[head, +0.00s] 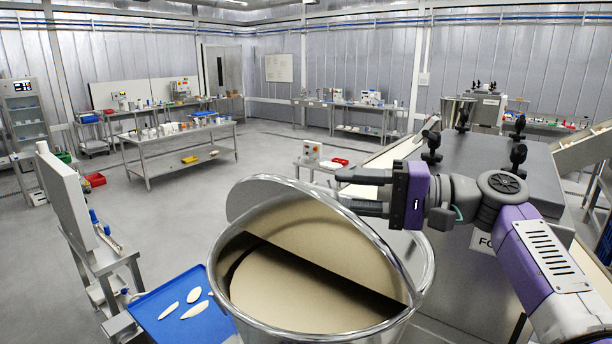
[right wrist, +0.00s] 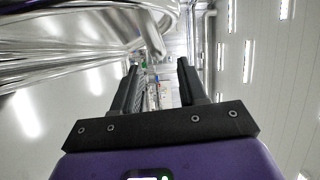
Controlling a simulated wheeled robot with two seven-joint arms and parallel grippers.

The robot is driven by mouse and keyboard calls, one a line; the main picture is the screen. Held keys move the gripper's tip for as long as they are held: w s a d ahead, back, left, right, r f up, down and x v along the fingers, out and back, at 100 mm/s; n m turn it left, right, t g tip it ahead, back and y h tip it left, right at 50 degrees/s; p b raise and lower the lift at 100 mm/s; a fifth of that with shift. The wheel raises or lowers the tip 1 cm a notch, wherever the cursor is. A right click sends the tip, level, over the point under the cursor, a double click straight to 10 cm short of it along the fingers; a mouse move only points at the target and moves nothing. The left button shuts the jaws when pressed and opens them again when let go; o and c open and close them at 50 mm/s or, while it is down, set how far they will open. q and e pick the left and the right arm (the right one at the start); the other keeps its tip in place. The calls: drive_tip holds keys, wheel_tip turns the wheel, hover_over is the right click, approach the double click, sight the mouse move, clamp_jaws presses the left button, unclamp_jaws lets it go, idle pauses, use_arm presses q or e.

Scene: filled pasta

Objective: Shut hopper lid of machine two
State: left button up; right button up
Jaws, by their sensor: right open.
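The round steel hopper (head: 428,272) stands in the near foreground of the head view, with pale cream filling inside. Its lid (head: 262,190) is raised, standing tilted across the opening, so the lid is open. My right gripper (head: 340,190) is open beside the upper right edge of the lid, its fingers pointing left. Whether a finger touches the lid is unclear. In the right wrist view the two fingers (right wrist: 158,68) are apart with nothing visible between them; shiny curved metal (right wrist: 60,60) lies to the left. My left gripper is not seen.
A grey machine housing (head: 450,170) stands behind my right arm. A blue tray (head: 150,305) with several pale pieces is at lower left, near a tall white panel (head: 65,195). Steel worktables (head: 180,145) stand farther back. Grey floor between is open.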

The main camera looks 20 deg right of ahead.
sight(311, 189)
drive_tip(key=x, duration=0.6)
drive_tip(key=shift+a+p, duration=0.3)
drive_tip(key=shift+a, duration=0.1)
drive_tip(key=shift+w, duration=0.1)
drive_tip(key=shift+c, duration=0.3)
clamp_jaws()
